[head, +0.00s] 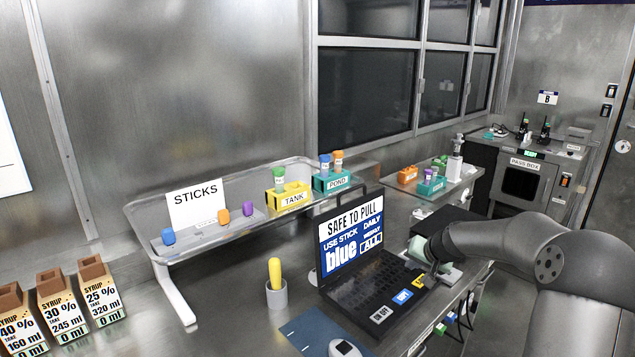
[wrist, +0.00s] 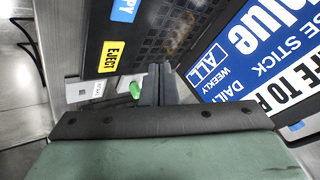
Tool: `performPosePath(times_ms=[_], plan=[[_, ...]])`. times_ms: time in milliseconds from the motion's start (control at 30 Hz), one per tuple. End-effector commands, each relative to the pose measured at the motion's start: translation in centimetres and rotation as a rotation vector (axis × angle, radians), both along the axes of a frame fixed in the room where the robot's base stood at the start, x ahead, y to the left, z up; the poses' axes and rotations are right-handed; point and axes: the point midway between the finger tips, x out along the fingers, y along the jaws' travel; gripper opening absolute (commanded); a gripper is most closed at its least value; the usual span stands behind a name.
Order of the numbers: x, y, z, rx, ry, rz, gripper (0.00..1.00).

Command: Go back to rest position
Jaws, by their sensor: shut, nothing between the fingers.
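My gripper (head: 432,262) is at the right side of the open black laptop (head: 362,290), close to its keyboard edge. In the wrist view the two fingers (wrist: 158,84) are together with nothing between them. The laptop screen (head: 350,235) reads "SAFE TO PULL" and "USE STICK blue". A yellow EJECT key (wrist: 110,57) and a blue key (wrist: 124,10) show in the wrist view beside the fingers. A small green object (wrist: 136,91) shows just left of the fingertips, partly hidden. Whether the fingers touch the laptop I cannot tell.
A raised shelf (head: 200,245) holds the STICKS sign (head: 195,204), blue, orange and purple sticks, a yellow TANK rack (head: 290,197) and a teal POND rack (head: 332,181). A grey cup (head: 277,294) with a yellow object stands left of the laptop. Syrup boxes (head: 58,297) stand at far left.

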Motion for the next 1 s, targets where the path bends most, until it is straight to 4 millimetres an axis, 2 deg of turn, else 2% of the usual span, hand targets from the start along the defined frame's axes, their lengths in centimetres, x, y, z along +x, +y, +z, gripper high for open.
performPosePath(times_ms=[33, 100, 167, 233, 267, 300, 367, 400, 500, 600, 700, 767, 1000], plan=[[-1.9, 3.3, 0.8, -0.04, 0.041, 0.062, 0.0], [-5.6, 7.1, 1.4, -0.098, 0.116, 0.14, 0.0], [-9.4, 9.8, 1.8, -0.147, 0.183, 0.198, 0.0], [-14.3, 12.3, 2.2, -0.202, 0.256, 0.254, 0.0], [-16.4, 13.2, 2.5, -0.222, 0.286, 0.274, 0.0], [-19.3, 14.2, 2.7, -0.248, 0.324, 0.298, 0.0], [-23.7, 15.3, 2.9, -0.283, 0.377, 0.33, 0.0], [-26.6, 15.8, 3.0, -0.301, 0.41, 0.347, 0.0], [-33.1, 16.5, 2.8, -0.333, 0.478, 0.384, 0.0], [-38.0, 16.7, 2.3, -0.348, 0.529, 0.412, 0.0], [-41.0, 16.7, 1.8, -0.355, 0.559, 0.43, 0.0], [-42.0, 16.7, 1.6, -0.355, 0.571, 0.435, 0.0], [-42.5, 16.7, 1.5, -0.357, 0.578, 0.438, 0.0]])
